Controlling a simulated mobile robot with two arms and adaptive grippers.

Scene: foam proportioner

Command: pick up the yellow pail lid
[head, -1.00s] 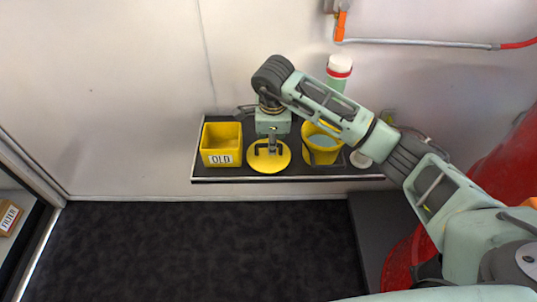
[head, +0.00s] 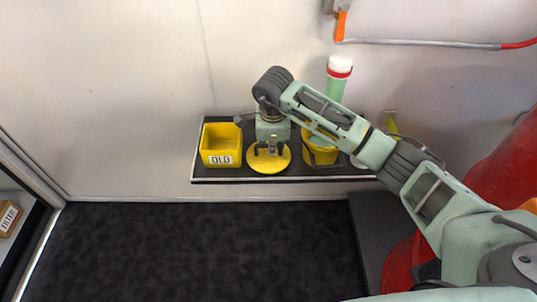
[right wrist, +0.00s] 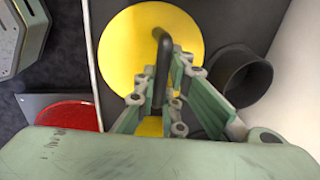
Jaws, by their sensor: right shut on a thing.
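The yellow pail lid (head: 267,164) is a round disc with a black bar handle, lying on the dark shelf between the OLD bin and the yellow pail (head: 320,155). My right gripper (head: 271,148) is over the lid, pointing down. In the right wrist view the lid (right wrist: 140,45) fills the top middle, and my right gripper (right wrist: 160,88) is shut on its black handle (right wrist: 162,65). The lid appears to rest on the shelf; any small gap under it cannot be told. My left gripper is out of view.
The yellow OLD bin (head: 221,147) stands close to the left of the lid on the shelf (head: 290,178). A green cylinder with a white cap (head: 338,78) stands behind the pail. A dark round cup (right wrist: 240,75) is beside the lid. The wall is close behind.

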